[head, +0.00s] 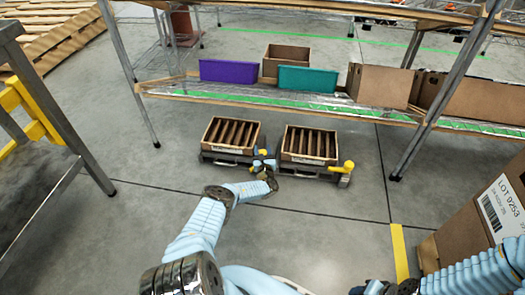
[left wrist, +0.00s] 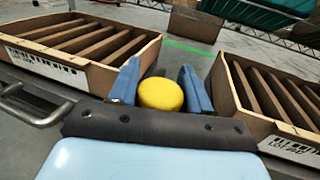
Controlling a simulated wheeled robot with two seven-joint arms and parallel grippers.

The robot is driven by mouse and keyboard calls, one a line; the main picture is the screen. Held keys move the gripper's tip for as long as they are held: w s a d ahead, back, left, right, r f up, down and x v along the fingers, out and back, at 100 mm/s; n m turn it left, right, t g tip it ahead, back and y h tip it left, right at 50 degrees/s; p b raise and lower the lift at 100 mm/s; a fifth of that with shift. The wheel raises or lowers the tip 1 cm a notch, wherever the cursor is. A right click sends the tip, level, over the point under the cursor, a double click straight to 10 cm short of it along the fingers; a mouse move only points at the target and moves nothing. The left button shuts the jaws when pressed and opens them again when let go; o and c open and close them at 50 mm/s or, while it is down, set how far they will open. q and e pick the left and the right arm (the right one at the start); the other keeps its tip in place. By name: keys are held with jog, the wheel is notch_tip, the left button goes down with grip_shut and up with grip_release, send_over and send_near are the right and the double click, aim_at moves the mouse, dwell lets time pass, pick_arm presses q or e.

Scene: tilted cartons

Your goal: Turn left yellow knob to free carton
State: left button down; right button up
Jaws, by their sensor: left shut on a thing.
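The left yellow knob (left wrist: 161,94) is round and sits between the two blue fingers of my left gripper (left wrist: 162,88) in the left wrist view. The gripper is shut on it. In the head view my left gripper (head: 264,164) is at the gap between the two cartons. The left carton (head: 231,133) is an open, slatted brown box on a low dark stand. The right carton (head: 309,144) is alike, with another yellow knob (head: 348,166) at its right. A dark end of my right arm shows at the bottom edge; its fingers are not clear.
A large labelled box (head: 460,228) stands at the right. A metal table (head: 45,190) is at the left. The floor in front is open.

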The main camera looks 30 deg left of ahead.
pick_arm(q)
jog(key=c, duration=0.6)
grip_release()
jog(key=shift+a+h, duration=0.15)
jog(key=shift+h, duration=0.15)
